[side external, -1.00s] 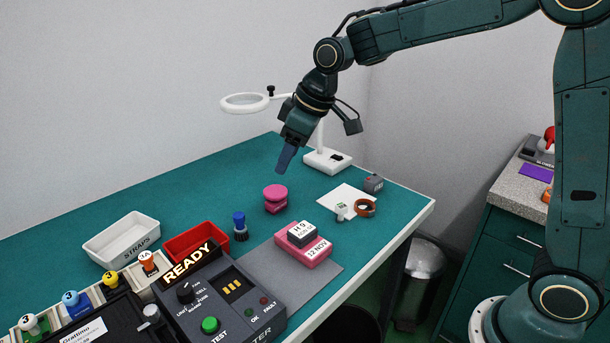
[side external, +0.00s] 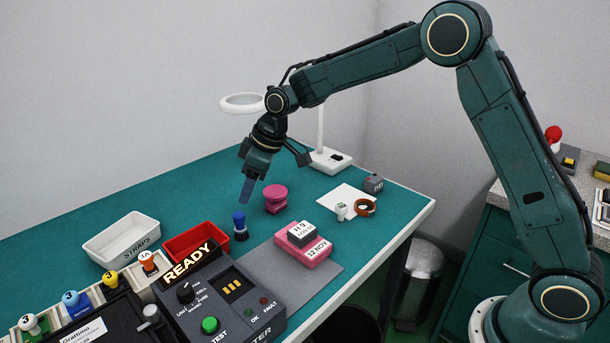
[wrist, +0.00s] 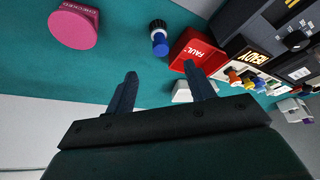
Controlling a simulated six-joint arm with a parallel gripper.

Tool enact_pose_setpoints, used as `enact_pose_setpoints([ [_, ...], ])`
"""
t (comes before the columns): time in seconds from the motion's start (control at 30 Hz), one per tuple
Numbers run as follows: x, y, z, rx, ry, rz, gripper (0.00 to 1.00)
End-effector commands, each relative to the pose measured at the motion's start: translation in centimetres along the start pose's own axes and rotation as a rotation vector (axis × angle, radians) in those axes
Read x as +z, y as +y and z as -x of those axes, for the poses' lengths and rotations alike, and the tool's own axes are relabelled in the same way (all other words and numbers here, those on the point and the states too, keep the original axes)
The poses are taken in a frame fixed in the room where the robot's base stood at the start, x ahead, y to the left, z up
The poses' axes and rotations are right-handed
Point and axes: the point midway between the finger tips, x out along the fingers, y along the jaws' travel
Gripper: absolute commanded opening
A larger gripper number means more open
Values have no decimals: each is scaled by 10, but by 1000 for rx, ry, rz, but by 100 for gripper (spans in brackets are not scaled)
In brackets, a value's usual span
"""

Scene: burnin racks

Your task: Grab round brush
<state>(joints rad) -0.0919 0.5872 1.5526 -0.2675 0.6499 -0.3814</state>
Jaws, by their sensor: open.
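The likely round brush is a small upright piece with a blue knob and a dark round base (side external: 240,228). It stands on the green bench beside the red bin, and it shows in the wrist view (wrist: 159,40) ahead of my fingers. Its bristles are too small to make out. My gripper (side external: 246,197) is above the bench, pointing down, just above and behind the blue-topped piece in the side view. In the wrist view my gripper (wrist: 160,70) has its two fingers apart with nothing between them.
A pink round piece (side external: 276,200) stands to the right, also in the wrist view (wrist: 74,28). A red bin (side external: 190,245), a white STRAPS bin (side external: 122,240) and a tester (side external: 225,310) are close by. A magnifier lamp (side external: 328,160) stands behind.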

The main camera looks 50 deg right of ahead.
Motion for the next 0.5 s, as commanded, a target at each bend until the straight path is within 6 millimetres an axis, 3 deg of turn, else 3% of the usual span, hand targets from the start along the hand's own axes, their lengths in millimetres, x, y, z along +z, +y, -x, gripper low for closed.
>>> enact_pose_setpoints([
  [0.5, 1, 0, -69, -1, -3, 0, 54],
])
